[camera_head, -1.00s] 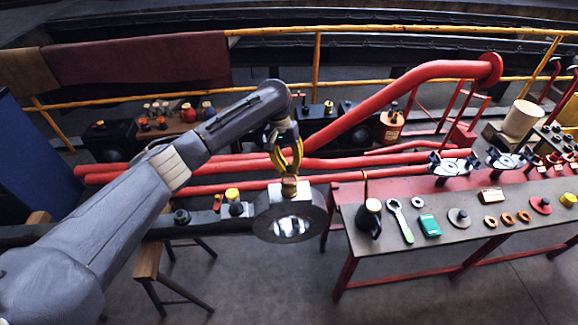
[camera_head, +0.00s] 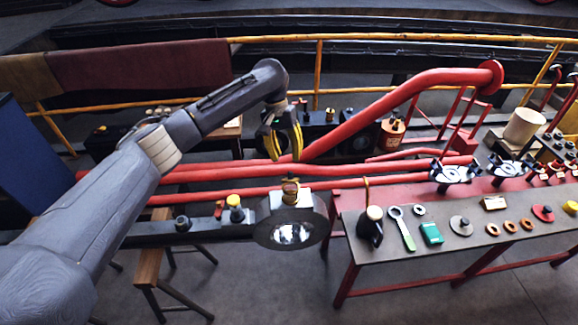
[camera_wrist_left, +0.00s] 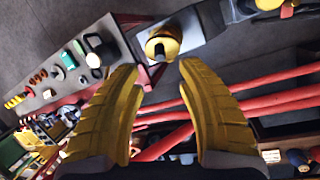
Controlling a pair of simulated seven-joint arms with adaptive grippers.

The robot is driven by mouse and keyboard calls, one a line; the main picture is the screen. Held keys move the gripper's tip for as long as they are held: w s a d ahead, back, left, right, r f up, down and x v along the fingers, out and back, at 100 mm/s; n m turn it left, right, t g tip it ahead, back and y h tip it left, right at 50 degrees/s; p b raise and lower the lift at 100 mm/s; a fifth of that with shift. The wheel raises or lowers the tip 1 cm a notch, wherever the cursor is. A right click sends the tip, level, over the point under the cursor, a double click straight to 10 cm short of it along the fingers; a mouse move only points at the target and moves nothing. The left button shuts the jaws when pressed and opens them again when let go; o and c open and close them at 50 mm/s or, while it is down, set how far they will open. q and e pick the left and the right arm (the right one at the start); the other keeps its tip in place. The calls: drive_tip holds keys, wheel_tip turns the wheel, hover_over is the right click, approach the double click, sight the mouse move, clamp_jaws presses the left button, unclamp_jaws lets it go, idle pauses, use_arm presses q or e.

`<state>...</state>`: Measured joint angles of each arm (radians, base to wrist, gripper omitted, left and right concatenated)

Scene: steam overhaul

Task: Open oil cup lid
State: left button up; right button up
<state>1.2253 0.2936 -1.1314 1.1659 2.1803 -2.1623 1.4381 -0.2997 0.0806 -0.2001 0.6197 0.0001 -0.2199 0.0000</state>
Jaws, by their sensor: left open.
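A small brass oil cup (camera_head: 290,192) stands on the white block on top of the round rod end (camera_head: 292,222). In the left wrist view the brass cup (camera_wrist_left: 163,45) shows beyond the gap between my fingertips. I cannot clearly tell whether its lid is raised. My left gripper (camera_head: 286,158) is above the cup, pointing down, with its yellow fingers apart and empty. It also shows in the left wrist view (camera_wrist_left: 158,75). My right gripper is in neither view.
A workbench (camera_head: 375,262) to the right holds a dark oil can (camera_head: 370,229), a wrench (camera_head: 402,228), a green box (camera_head: 431,233) and several rings. Red pipes (camera_head: 230,195) run behind the rod.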

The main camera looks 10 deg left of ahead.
use_arm(q)
drive_tip(key=v, duration=0.5)
